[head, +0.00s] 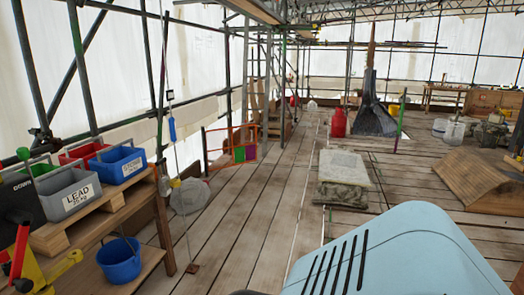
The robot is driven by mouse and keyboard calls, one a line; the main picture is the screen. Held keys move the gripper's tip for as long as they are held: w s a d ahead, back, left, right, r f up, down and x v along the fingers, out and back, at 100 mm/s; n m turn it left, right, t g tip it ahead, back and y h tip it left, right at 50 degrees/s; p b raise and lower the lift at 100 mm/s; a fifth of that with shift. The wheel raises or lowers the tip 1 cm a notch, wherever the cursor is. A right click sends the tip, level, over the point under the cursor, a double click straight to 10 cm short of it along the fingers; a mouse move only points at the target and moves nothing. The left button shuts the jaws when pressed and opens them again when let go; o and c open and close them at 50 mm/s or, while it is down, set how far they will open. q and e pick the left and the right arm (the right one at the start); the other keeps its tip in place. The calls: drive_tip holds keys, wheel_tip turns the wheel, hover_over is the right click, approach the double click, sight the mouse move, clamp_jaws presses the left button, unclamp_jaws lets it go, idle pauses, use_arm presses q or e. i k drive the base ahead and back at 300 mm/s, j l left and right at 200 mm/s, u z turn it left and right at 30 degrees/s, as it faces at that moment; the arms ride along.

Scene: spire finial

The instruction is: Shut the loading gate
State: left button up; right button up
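The loading gate appears to be the low orange-railed frame (230,129) at the left side of the deck in the head view. It stands upright, with a green panel and a purple panel low at its right end. A dark post stands at its left end. The frame looks angled in from the sheeted scaffold edge; I cannot tell how wide it stands open, and no latch can be made out. Neither of my grippers is in view.
A wooden bench (95,232) at left holds grey, red and blue bins, with a blue bucket (119,260) below. A bagged lump (190,196) lies near the gate. A stone block (342,178) stands mid-deck. Bare planks (245,215) lie between.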

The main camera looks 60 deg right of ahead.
sight(251, 152)
drive_tip(key=z, duration=2.05)
drive_tip(key=i, duration=6.6)
